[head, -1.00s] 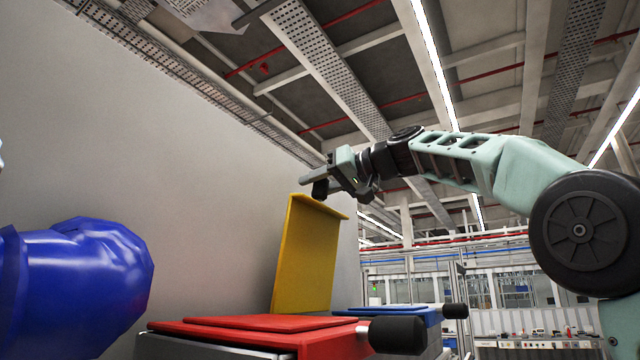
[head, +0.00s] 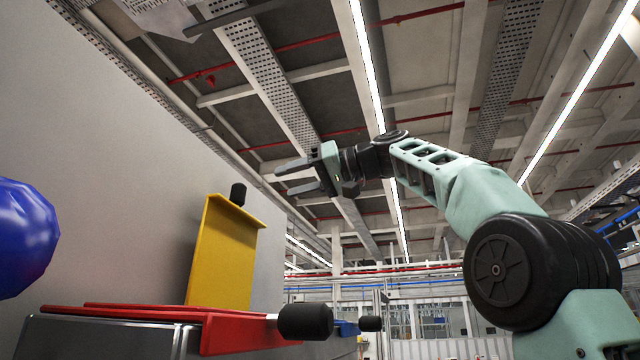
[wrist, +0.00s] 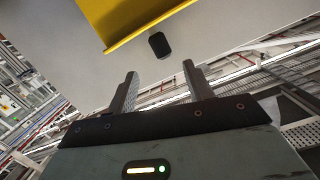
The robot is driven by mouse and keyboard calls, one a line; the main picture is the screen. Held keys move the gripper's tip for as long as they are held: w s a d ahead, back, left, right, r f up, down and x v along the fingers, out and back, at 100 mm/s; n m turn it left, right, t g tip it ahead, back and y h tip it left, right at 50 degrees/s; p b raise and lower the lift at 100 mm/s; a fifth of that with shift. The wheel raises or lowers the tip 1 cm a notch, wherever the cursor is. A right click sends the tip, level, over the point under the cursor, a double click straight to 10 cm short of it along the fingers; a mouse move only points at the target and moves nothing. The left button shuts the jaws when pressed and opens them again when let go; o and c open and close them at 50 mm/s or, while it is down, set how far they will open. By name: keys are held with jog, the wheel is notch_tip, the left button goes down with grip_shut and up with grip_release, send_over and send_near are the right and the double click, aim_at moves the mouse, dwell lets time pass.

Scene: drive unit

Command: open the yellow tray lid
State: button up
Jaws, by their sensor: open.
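The yellow tray lid (head: 222,255) stands raised, nearly upright, behind the red lid in the head view. Its black knob (head: 238,194) shows at its top edge. In the wrist view the yellow lid (wrist: 125,18) is at the top, with the black knob (wrist: 158,44) beyond the fingertips. My gripper (head: 279,180) is up and to the right of the lid's top edge, apart from it. Its two fingers are spread with nothing between them, as the wrist view (wrist: 160,73) also shows.
A red lid (head: 150,316) with a black knob (head: 305,321) lies closed in front of the yellow one. A blue lid (head: 345,328) is partly hidden behind that knob. A shiny blue object (head: 22,238) is at the left. A grey wall stands behind the trays.

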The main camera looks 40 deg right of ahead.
jog(key=v, duration=0.6)
jog(key=shift+b, duration=0.35)
dwell(0.4)
